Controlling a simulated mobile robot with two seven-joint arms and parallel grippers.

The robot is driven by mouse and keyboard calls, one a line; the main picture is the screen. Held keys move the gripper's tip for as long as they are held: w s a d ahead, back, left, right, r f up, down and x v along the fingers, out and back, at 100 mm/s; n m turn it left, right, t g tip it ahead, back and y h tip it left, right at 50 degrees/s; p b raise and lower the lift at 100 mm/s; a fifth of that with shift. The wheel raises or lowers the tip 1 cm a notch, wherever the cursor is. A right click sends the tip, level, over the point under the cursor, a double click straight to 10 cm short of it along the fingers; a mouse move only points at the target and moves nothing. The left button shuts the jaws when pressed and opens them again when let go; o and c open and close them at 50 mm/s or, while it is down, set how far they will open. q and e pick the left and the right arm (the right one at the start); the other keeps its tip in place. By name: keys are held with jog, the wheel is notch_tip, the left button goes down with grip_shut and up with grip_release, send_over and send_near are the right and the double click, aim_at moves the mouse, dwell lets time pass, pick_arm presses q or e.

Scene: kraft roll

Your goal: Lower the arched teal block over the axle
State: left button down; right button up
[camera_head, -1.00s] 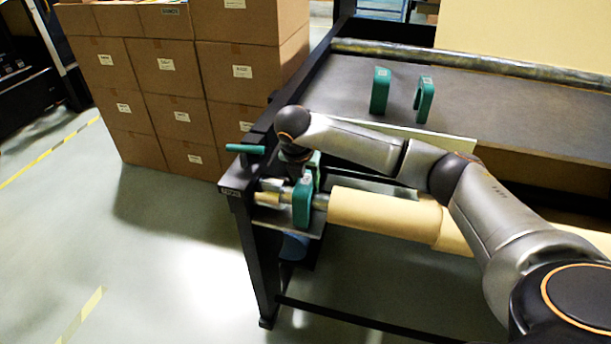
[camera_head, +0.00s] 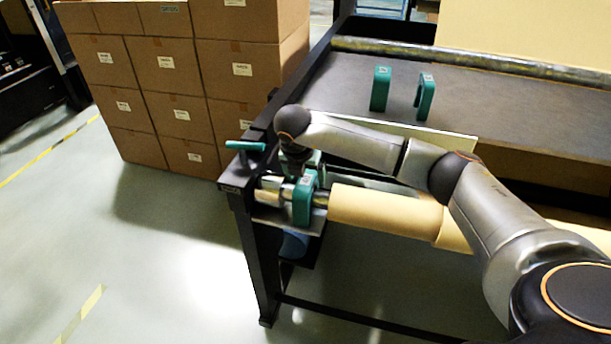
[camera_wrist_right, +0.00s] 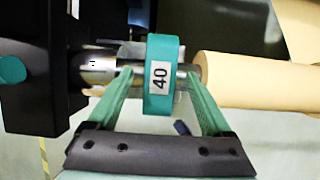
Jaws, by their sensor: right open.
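An arched teal block (camera_head: 302,206) stands upright over the metal axle (camera_head: 320,201), next to the kraft roll. My right gripper (camera_wrist_right: 160,76) is open, with one teal finger on each side of the block and a visible gap to both. In the head view my right gripper (camera_head: 304,165) is right above the block and partly hidden by my wrist. My left gripper is not in view.
A tan kraft roll (camera_head: 385,213) is on the axle to the right. Two more teal blocks, a solid-looking one (camera_head: 380,89) and an arched one (camera_head: 425,97), stand on the grey bench top (camera_head: 340,92). A teal handle (camera_head: 245,145) sticks out at the frame's left end. Stacked cartons (camera_head: 180,80) stand behind left.

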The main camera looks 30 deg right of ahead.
jog(key=b+v, duration=0.1)
jog(key=v, duration=1.1)
jog(key=shift+r, duration=0.25)
jog(key=shift+s, duration=0.1)
